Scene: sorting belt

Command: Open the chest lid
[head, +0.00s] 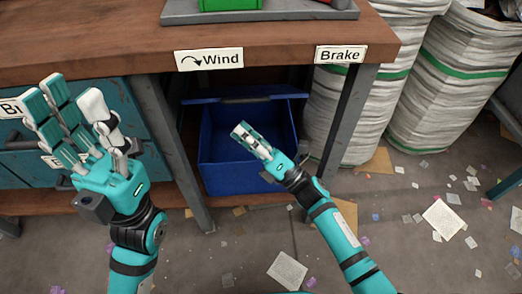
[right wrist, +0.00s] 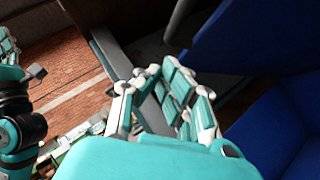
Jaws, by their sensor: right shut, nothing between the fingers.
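A blue chest (head: 224,176) stands on the low shelf under the wooden workbench in the head view. Its dark interior shows, and a blue panel with a dark edge, seemingly its lid (head: 200,101), is raised at the top. In the right wrist view the raised blue panel (right wrist: 250,38) is at upper right and a lower blue part of the chest (right wrist: 285,130) is at right. My right gripper (head: 242,131) is shut and empty in front of the chest opening; I cannot tell if it touches. My left gripper (head: 66,102) is open and empty, left of the chest.
The workbench (head: 110,40) with Wind and Brake labels (head: 208,59) overhangs the chest. Metal legs (head: 345,125) flank it. Teal drawers (head: 50,140) are at left, white sacks (head: 455,75) at right. Scraps (head: 288,270) litter the floor.

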